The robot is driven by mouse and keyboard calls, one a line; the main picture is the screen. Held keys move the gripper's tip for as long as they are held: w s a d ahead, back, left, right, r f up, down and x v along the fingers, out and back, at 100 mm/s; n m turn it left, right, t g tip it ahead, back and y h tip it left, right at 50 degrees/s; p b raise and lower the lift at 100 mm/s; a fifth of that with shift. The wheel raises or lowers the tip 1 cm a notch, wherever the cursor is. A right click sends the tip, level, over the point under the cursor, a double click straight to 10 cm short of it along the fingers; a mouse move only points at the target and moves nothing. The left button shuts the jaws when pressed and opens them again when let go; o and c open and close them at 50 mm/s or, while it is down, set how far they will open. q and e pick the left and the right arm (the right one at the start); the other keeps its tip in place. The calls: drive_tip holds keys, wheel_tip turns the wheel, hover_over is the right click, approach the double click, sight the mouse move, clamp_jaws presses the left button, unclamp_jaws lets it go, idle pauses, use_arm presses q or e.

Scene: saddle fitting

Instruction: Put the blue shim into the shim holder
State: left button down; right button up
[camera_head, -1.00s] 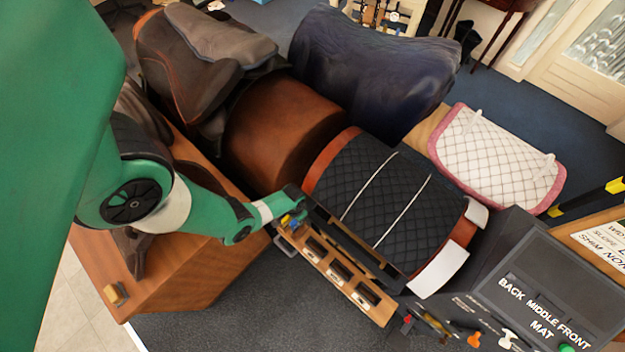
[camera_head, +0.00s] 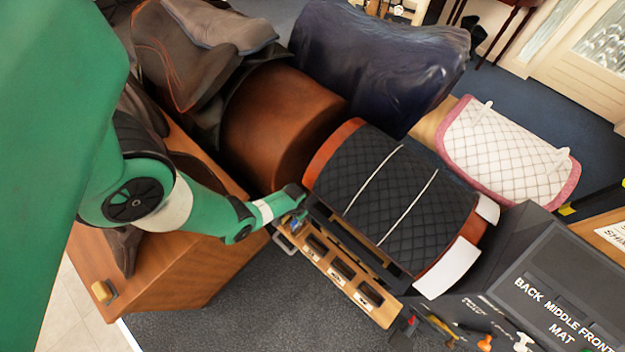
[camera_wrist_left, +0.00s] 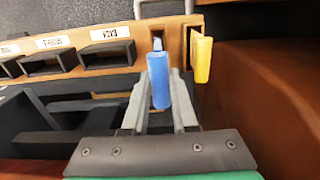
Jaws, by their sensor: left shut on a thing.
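My left gripper (camera_head: 296,221) is at the upper-left end of a wooden rack (camera_head: 350,291), which I take to be the shim holder. In the left wrist view its two grey fingers (camera_wrist_left: 160,78) are shut on the blue shim (camera_wrist_left: 159,82). The shim's far end is at a narrow dark slot in the rack (camera_wrist_left: 178,45); how deep it sits there I cannot tell. In the head view the blue shim is small and mostly hidden by the gripper. My right gripper is not in view.
A yellow piece (camera_wrist_left: 202,58) stands at the rack just right of the blue shim. Several labelled black pockets, one here (camera_wrist_left: 107,53), line the rack. A black quilted pad (camera_head: 385,195) lies beside it. A dark case (camera_head: 560,285) stands at lower right.

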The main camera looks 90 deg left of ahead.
use_arm(q)
drive_tip(key=shift+f+b, duration=2.1)
drive_tip(key=shift+f, duration=0.35)
drive_tip(key=c, duration=0.6)
unclamp_jaws()
wheel_tip(320, 180, up, 12)
drive_tip(key=p, duration=1.1)
drive_tip(key=shift+f+p, duration=0.1)
drive_tip(key=shift+p, duration=0.25)
drive_tip(key=shift+f, duration=0.1)
